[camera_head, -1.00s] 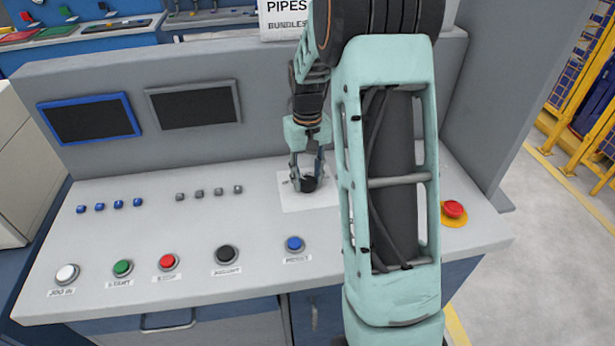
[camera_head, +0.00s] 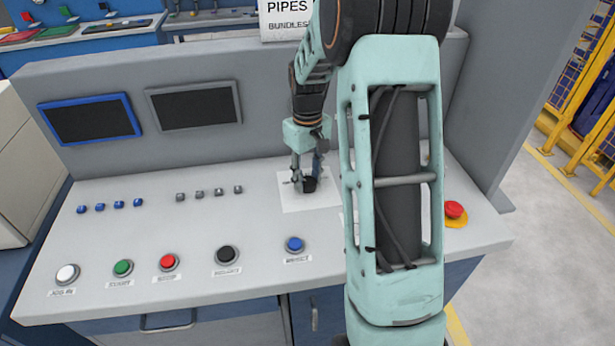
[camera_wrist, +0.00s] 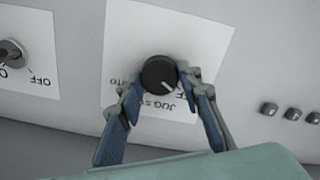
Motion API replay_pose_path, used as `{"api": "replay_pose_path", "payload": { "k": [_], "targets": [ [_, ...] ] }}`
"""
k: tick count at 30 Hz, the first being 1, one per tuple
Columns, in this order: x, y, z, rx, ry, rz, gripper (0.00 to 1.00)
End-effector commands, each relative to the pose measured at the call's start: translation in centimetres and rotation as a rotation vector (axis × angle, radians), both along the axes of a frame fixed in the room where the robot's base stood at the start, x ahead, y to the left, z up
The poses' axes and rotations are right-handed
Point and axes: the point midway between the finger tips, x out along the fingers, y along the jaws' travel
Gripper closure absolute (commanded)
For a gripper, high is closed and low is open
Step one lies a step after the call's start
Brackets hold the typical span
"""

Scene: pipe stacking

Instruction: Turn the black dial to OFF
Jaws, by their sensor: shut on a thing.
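The black dial (camera_head: 309,184) sits on a white label plate (camera_head: 319,201) on the grey console. In the wrist view the dial (camera_wrist: 158,73) is round, with a pale pointer line toward its lower right. Printed words on its plate are upside down and partly covered by my fingers. My gripper (camera_head: 306,180) points down at the dial; in the wrist view its two blue-padded fingers (camera_wrist: 160,88) are shut on the dial's sides.
A second switch (camera_wrist: 10,52) with its own OFF label is at the wrist view's left. Push buttons, including a blue one (camera_head: 294,244), line the console front. A red emergency button (camera_head: 454,209) is at the right. Two dark screens (camera_head: 92,119) stand behind.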

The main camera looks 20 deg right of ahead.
Motion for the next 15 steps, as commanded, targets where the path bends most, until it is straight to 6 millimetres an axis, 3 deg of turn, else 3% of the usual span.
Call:
{"api": "replay_pose_path", "payload": {
  "k": [1, 2, 6, 15],
  "targets": [
    [0.09, 0.01, 0.1, -0.001, -0.002, 0.003, 0.92],
    [0.09, 0.0, 0.1, -0.001, -0.002, 0.003, 0.66],
    [0.06, 0.0, 0.08, 0.0, -0.002, 0.002, 0.51],
    [0.02, 0.0, 0.14, -0.001, -0.001, 0.0, 0.5]
  ]
}}
